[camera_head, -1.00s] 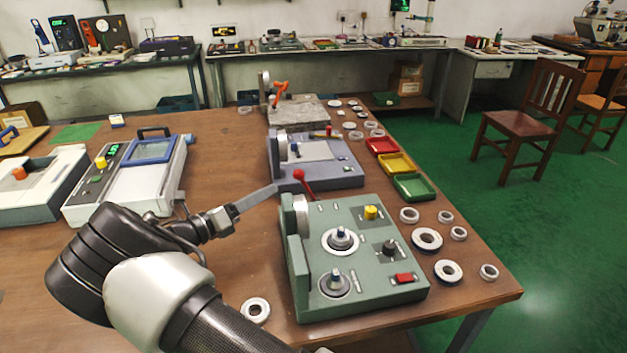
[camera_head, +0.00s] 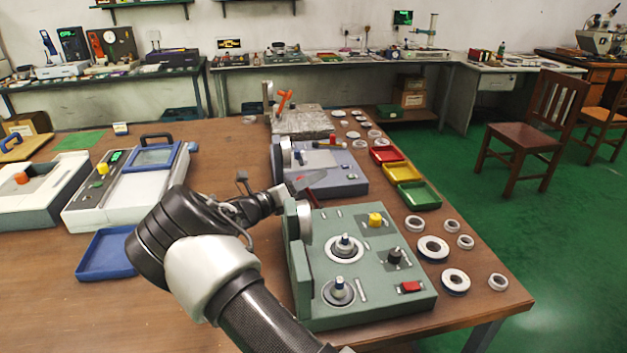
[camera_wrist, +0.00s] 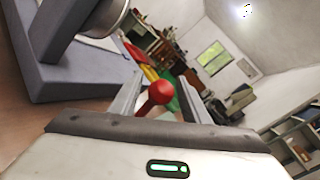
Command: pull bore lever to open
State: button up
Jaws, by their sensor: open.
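A red ball-knobbed lever (camera_wrist: 160,92) sits between the two fingers of my gripper in the wrist view. Whether either finger touches the knob cannot be told. My gripper (camera_wrist: 158,100) is open. My gripper hides most of the knob there. The green machine carries a grey round wheel at its left, two posts, a yellow knob, a black knob and a red switch.
A blue-grey machine (camera_head: 345,186) stands just behind the lever. Red, yellow and green trays (camera_head: 420,197) and several metal rings (camera_head: 432,249) lie to the right. A blue tray (camera_head: 106,254) and a white instrument (camera_head: 92,200) are at the left. The front-left tabletop is clear.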

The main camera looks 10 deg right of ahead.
jog(key=shift+w+d, duration=0.4)
jog(key=shift+d, duration=0.2)
grip_shut()
jog(key=shift+r, duration=0.1)
